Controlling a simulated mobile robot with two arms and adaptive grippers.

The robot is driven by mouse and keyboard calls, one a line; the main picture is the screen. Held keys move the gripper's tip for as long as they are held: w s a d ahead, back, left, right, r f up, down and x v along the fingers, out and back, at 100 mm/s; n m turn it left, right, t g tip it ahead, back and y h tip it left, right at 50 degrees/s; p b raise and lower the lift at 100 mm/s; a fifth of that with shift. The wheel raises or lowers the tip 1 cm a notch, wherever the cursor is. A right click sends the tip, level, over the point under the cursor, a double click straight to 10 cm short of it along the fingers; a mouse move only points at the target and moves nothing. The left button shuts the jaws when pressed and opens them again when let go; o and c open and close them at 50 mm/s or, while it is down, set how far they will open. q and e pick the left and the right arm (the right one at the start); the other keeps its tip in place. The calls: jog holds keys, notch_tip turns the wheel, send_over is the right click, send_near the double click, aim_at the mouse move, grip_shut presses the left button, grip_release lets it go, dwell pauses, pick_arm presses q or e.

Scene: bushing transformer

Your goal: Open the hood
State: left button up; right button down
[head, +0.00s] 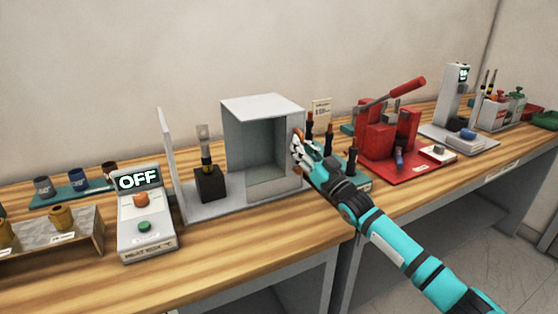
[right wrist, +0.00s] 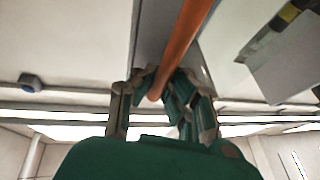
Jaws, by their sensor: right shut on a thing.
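The hood (head: 283,108) is a grey box with an open side, standing on a grey base plate (head: 215,207) on the bench. A wide gap separates it from the upright grey end plate (head: 172,165) at the left. A black block with an upright tool (head: 208,180) stands uncovered in that gap. My right gripper (head: 298,146) is at the hood's right side. In the right wrist view its fingers (right wrist: 160,88) are closed around an orange handle (right wrist: 186,40). The handle is mostly hidden in the head view. My left gripper is not in view.
A control box (head: 146,225) reading OFF, with orange and green buttons, stands left of the base plate. Dark orange-tipped tools (head: 352,155) stand close to my right gripper. A red press (head: 388,140) is farther right. The bench front (head: 280,235) is clear.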

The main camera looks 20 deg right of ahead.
jog(key=shift+d, duration=1.2)
jog(key=c, duration=1.3)
grip_release()
jog(key=shift+c, duration=0.2)
jog(key=v, duration=1.2)
